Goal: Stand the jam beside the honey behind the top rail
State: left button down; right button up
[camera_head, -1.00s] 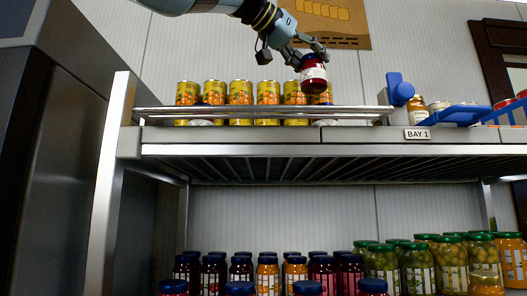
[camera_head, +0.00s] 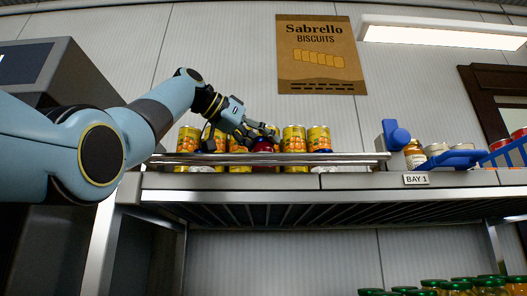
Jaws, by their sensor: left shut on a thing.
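My left gripper (camera_head: 258,133) is shut on the jam (camera_head: 263,146), a small jar with dark red contents, and holds it from above. The jam is at the top shelf, in front of the row of yellow cans. The top rail (camera_head: 345,158) crosses in front of the jar, so the jar is behind it. Whether its base touches the shelf is hidden. An amber jar with a pale label (camera_head: 414,153) stands to the right, past the rail's end; I cannot tell for sure that it is the honey. My right gripper is out of view.
Yellow cans (camera_head: 293,138) stand close behind the jam on both sides. A blue bracket-like piece (camera_head: 397,136) stands at the rail's right end, with low tubs (camera_head: 437,149) and a blue tray (camera_head: 455,158) beyond. More jars (camera_head: 435,286) are on the shelf below.

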aim_at(255, 147)
pick_arm(q)
jog(key=f, duration=0.3)
jog(key=shift+w, duration=0.2)
jog(key=shift+s, duration=0.15)
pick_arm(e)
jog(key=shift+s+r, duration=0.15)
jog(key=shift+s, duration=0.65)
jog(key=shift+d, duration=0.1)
pick_arm(q)
jog(key=shift+f, duration=0.2)
jog(key=c, duration=1)
grip_release()
jog(key=o, duration=0.4)
jog(key=shift+c, duration=0.2)
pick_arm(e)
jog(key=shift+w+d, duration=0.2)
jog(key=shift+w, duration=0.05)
